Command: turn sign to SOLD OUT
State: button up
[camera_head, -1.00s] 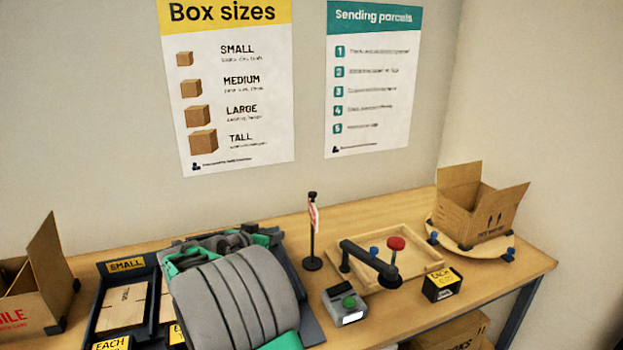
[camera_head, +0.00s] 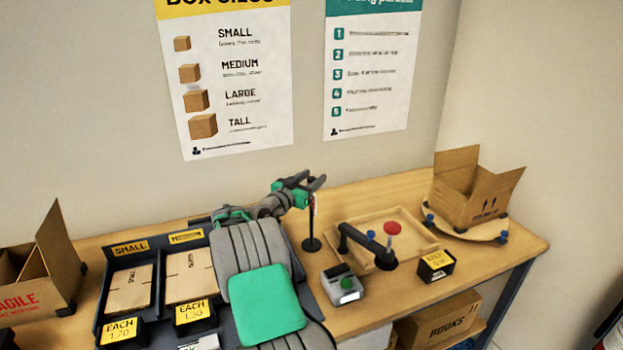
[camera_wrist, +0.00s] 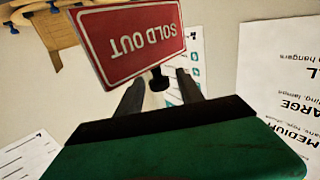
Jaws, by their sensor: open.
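The sign hangs on a thin black post with a round base (camera_head: 312,244) on the bench. In the head view the sign (camera_head: 314,204) is nearly edge-on, a thin red-and-white strip. In the wrist view the red sign face (camera_wrist: 130,40) reads SOLD OUT, upside down in the picture. My gripper (camera_head: 318,181) is at the top of the post, beside the sign's upper end. In the wrist view its jaws (camera_wrist: 160,88) are apart, with the post's black tip (camera_wrist: 158,80) between them. Whether they touch it I cannot tell.
A card reader (camera_head: 341,286) stands in front of the post. A wooden tray (camera_head: 420,235) with a dark lever and red knob is to the right. An open carton (camera_head: 470,198) stands on a turntable at far right. Box bins (camera_head: 120,262) are at left.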

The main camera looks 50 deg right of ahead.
grip_shut()
